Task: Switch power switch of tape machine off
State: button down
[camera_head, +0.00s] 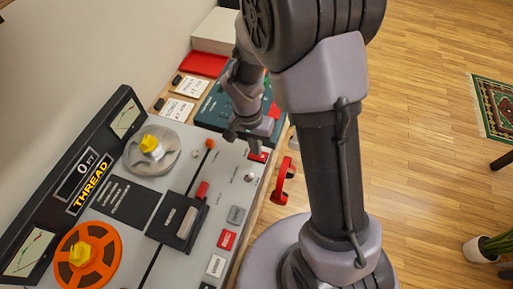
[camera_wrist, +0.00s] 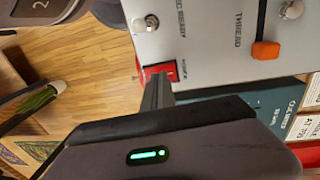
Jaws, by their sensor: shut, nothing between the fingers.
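The tape machine (camera_head: 222,165) is a grey panel on the bench with a silver reel (camera_head: 152,150), an orange reel (camera_head: 88,257), and a dark display reading "0 FT" and "THREAD". A red switch (camera_head: 258,156), likely the power switch, sits near the panel's far right corner. It also shows in the wrist view (camera_wrist: 168,68), with a small label beside it too fine to read surely. My gripper (camera_head: 254,145) is shut and empty, with its tip right at this switch. In the wrist view the fingers (camera_wrist: 158,84) cover part of it; contact and the rocker's tilt cannot be told.
Metal toggles (camera_wrist: 146,22) and an orange-tipped lever (camera_head: 210,144) stand near the switch. A red handle (camera_head: 283,180) sticks out at the panel's right edge. A teal box (camera_head: 215,108) lies behind. Wooden floor (camera_head: 430,130) is open to the right, with a plant (camera_head: 490,248).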

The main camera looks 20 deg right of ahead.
notch_tip(320, 180, up, 13)
jog(key=a+p, duration=0.1)
jog(key=p, duration=0.4)
jog(key=shift+w+a+f, duration=0.15)
jog(key=shift+w+f, duration=0.05)
jog(key=shift+w, duration=0.15)
jog(key=f+b, duration=0.2)
jog(key=f, duration=0.2)
jog(key=s+d+f+b, duration=0.1)
jog(key=f+b, duration=0.1)
jog(key=f, duration=0.3)
jog(key=d+f+b, duration=0.1)
jog(key=f+b, duration=0.1)
jog(key=f, duration=0.2)
jog(key=shift+s+d+f+b, duration=0.2)
jog(key=shift+s+f+b, duration=0.1)
jog(key=shift+f+b, duration=0.1)
